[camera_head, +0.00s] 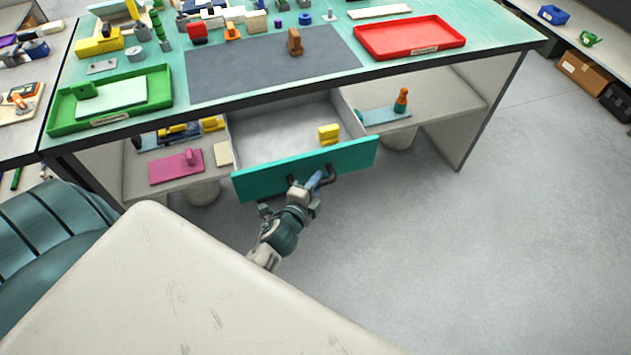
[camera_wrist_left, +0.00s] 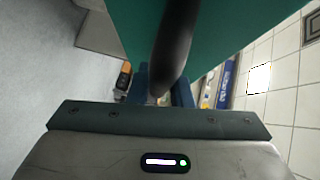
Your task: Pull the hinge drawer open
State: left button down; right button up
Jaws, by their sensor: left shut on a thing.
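The hinge drawer (camera_head: 270,181) hangs under the workbench and is pulled out, with its teal front toward me. Its inside is grey, and yellow blocks (camera_head: 328,134) lie near its right side. A dark bar handle (camera_head: 330,176) is on the drawer front. My left gripper (camera_head: 314,182) is at the handle, shut on it. In the left wrist view the dark handle (camera_wrist_left: 173,50) runs between the blue fingers, in front of the teal drawer front (camera_wrist_left: 125,25). My right gripper is not in view.
The workbench top holds a green tray (camera_head: 68,114), a red tray (camera_head: 455,48) and several small parts. Shelves flank the drawer, with a pink piece (camera_head: 172,168) on the left one. A pale surface (camera_head: 170,290) fills the lower left. Floor is clear at right.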

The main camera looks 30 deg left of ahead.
pick_arm(q)
jog(key=c, duration=1.3)
grip_release()
jog(key=shift+s, duration=0.15)
jog(key=s+r+b, duration=0.1)
jog(key=s+b, duration=0.2)
jog(key=s, duration=0.7)
jog(key=shift+s+d+r, duration=0.2)
jog(key=shift+d+r, duration=0.05)
jog(key=shift+d, duration=0.1)
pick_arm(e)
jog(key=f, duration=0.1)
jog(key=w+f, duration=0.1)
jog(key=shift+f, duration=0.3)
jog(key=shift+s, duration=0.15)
